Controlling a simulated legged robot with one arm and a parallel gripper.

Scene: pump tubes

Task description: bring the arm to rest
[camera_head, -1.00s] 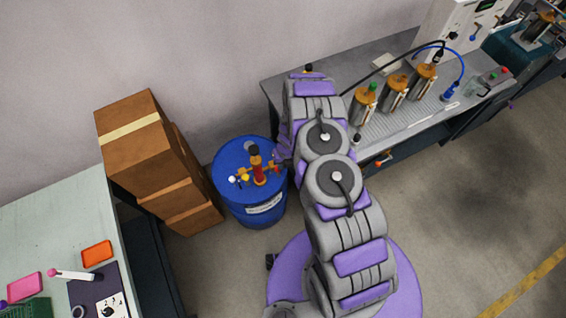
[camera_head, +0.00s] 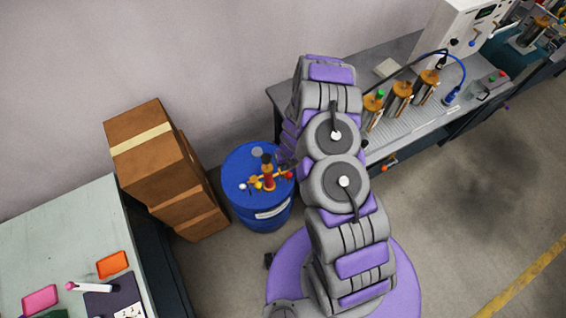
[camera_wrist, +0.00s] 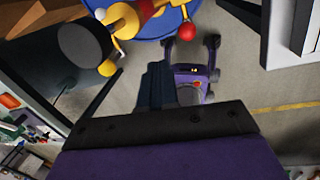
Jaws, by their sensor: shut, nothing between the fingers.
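My arm, grey and purple, rises folded through the middle of the head view, between the blue drum (camera_head: 238,200) and the grey bench. It hides my gripper there. In the wrist view my gripper (camera_wrist: 157,68) is a pair of dark fingers, closed together and empty. A fitting with a black top, orange body and red and yellow knobs (camera_head: 268,172) stands on the drum. It shows close at the upper left of the wrist view, its black end (camera_wrist: 85,52) beside the fingers; whether they touch cannot be told.
The grey bench (camera_head: 405,125) at the right bears several amber tubes (camera_head: 401,97), a white cabinet (camera_head: 462,38) and cables. Stacked cardboard boxes (camera_head: 160,150) stand left of the drum. A pale table (camera_head: 60,235) is at lower left. Open floor (camera_head: 470,220) lies at the right.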

